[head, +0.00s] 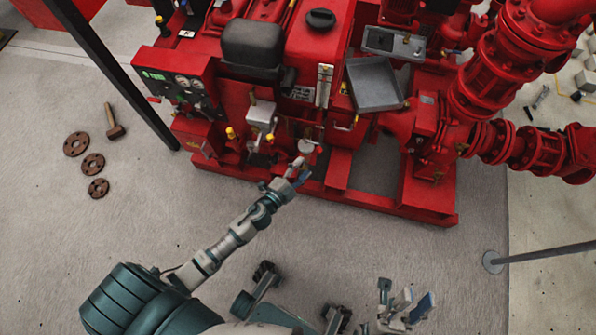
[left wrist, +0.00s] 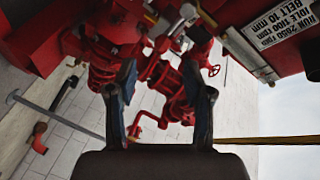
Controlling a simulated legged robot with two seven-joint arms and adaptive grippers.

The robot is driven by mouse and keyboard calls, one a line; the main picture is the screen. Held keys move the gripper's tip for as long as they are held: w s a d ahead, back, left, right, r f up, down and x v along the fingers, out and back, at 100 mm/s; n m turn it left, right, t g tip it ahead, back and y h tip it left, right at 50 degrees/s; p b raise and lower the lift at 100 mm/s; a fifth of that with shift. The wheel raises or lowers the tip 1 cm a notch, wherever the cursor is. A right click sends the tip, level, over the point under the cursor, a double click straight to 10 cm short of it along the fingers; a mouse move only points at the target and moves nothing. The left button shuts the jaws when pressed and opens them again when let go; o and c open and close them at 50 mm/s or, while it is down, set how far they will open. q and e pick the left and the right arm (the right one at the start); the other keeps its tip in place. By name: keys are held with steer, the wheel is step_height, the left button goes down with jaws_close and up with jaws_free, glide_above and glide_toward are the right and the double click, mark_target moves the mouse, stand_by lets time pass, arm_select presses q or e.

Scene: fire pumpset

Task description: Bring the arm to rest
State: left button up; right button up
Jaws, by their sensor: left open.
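My left arm (head: 225,245) reaches from the lower left toward the front of the red pumpset (head: 320,45). My left gripper (head: 303,173) is at the pumpset's front edge, below a small grey box and yellow-capped fittings. In the left wrist view its two fingers (left wrist: 163,105) stand apart with nothing between them; red pipes and a red handwheel show beyond. Whether the gripper touches the pumpset I cannot tell. My right gripper (head: 405,308) is low at the bottom edge of the head view, its fingers apart and empty, over bare floor.
A grey tray (head: 372,85) sits on the pumpset. A control panel (head: 175,84) is at its left. Three rusty flanges (head: 93,164) and a hammer (head: 115,125) lie on the floor at left. A dark post (head: 110,65) and a barrier stand (head: 493,262) flank the area. Floor in front is clear.

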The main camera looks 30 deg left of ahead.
arm_select(q)
steer(key=shift+s+a+r, duration=0.1)
steer(key=shift+s+a, duration=0.05)
steer(key=shift+s, duration=0.85)
